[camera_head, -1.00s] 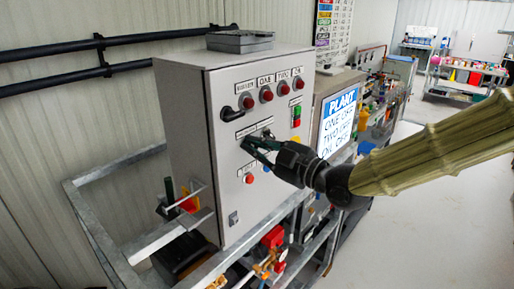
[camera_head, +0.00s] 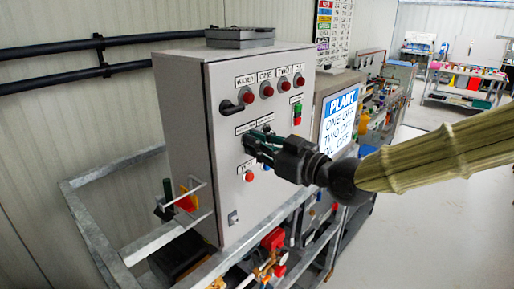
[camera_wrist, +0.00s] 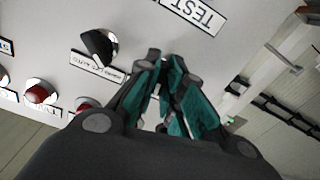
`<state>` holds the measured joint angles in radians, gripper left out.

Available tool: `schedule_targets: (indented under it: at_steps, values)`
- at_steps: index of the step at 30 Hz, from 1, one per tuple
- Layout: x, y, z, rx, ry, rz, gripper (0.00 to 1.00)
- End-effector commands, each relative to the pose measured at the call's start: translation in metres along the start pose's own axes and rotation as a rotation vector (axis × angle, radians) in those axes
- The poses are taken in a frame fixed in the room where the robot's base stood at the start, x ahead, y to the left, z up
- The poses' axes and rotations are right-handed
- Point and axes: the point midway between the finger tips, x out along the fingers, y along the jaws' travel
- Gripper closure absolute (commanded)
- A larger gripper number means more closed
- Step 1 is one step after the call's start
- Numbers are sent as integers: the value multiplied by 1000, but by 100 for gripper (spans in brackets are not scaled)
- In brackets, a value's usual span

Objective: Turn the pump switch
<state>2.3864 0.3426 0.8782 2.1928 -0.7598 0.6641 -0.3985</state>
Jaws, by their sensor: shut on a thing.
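The grey control cabinet (camera_head: 240,200) stands upright with lamps, labels and switches on its front. My gripper (camera_head: 256,143) is at the middle of that front, against the panel below a row of labels. In the wrist view my gripper's teal fingers (camera_wrist: 166,70) come close together at the panel. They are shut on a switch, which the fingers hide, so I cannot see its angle. A black knob (camera_wrist: 100,45) with a white label sits beside the fingers, apart from them. The "TEST" label (camera_wrist: 193,14) is above right of the fingers.
Red lamps (camera_head: 267,91) line the cabinet's top, with a black handle (camera_head: 232,108) below left. A screen (camera_head: 340,117) reading "PLANT" stands to the right. Metal rails (camera_head: 98,232) and red-fitted pipework (camera_head: 274,240) lie around the base. The floor (camera_head: 440,215) at right is clear.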

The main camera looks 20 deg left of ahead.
Motion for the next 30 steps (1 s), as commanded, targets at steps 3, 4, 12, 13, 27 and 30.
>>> schedule_targets:
  at_steps: [3, 4, 12, 13, 27, 30]
  values:
    - [0, 0, 1, 68, 0, 0, 100]
    - [0, 0, 1, 84, 0, 0, 100]
    - [0, 0, 0, 169, 0, 0, 100]
    - [0, 0, 0, 173, 0, 0, 100]
    - [0, 0, 0, 186, 0, 1, 100]
    - [0, 0, 0, 185, 0, 1, 72]
